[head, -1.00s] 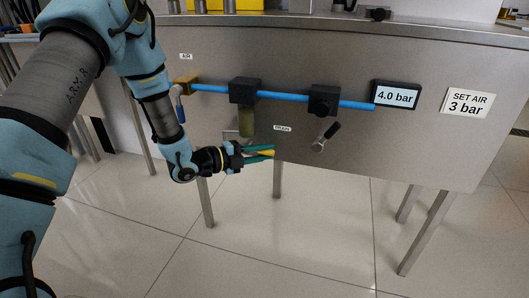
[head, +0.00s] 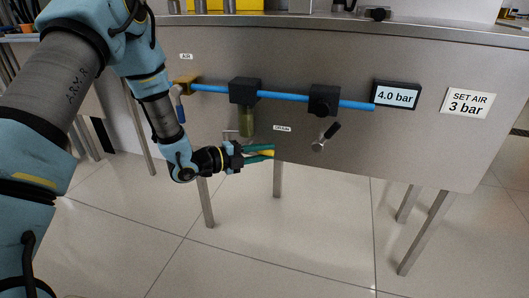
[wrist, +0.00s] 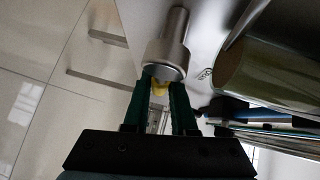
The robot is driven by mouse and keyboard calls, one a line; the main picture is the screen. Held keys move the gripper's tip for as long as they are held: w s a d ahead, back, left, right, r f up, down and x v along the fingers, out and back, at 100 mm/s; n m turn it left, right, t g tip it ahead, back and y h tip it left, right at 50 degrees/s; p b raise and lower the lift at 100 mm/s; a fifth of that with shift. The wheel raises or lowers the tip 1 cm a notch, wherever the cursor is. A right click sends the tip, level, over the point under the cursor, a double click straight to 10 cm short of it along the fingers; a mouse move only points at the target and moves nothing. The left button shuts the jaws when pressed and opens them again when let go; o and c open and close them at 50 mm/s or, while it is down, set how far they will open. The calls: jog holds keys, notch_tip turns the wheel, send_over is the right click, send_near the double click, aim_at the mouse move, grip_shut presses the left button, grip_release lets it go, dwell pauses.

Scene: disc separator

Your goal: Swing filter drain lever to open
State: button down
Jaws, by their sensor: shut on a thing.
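My gripper (head: 271,152) is low in front of the steel panel, below the filter bowl (head: 246,122). Its green fingers point right and are closed on a yellow piece (head: 265,153), which I take to be the drain lever. In the wrist view, the yellow piece (wrist: 159,89) shows between the fingertips, beside a steel cylindrical part (wrist: 174,48). The fingers hide most of it, so its angle is hard to tell. The DRAIN label (head: 282,128) is just above and to the right of the fingertips. The olive bowl fills the right of the wrist view (wrist: 268,72).
A blue pipe (head: 285,97) runs along the panel through the filter head (head: 244,91) and another black block (head: 323,98). A black-handled lever (head: 331,131) is to the right. The gauge (head: 396,95) reads 4.0 bar; a sign (head: 468,102) says SET AIR 3 bar. Below is open floor between table legs.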

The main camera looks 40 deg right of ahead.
jog(key=shift+f, duration=0.1)
jog(key=shift+f+m+t+y+b, duration=0.35)
jog(key=shift+f+m+y, duration=0.2)
jog(key=shift+m+y, duration=0.25)
jog(key=shift+w+a+f+m+t+y+b, duration=0.25)
jog(key=shift+w+f+m+t+y+b, duration=0.15)
jog(key=shift+f+m+t+y+b, duration=0.45)
jog(key=shift+w+a+f+m+t+y+b, duration=0.3)
jog(key=shift+w+f+m+t+y+b, duration=0.2)
jog(key=shift+t+y+b, duration=0.65)
jog(key=shift+w+a+f+m+t+y+b, duration=0.3)
jog(key=shift+f+m+t+y+b, duration=0.35)
jog(key=shift+b, duration=0.7)
jog(key=shift+w+r, duration=0.1)
jog(key=shift+r, duration=0.05)
jog(key=c, duration=0.7)
grip_release()
jog(key=shift+c, duration=0.2)
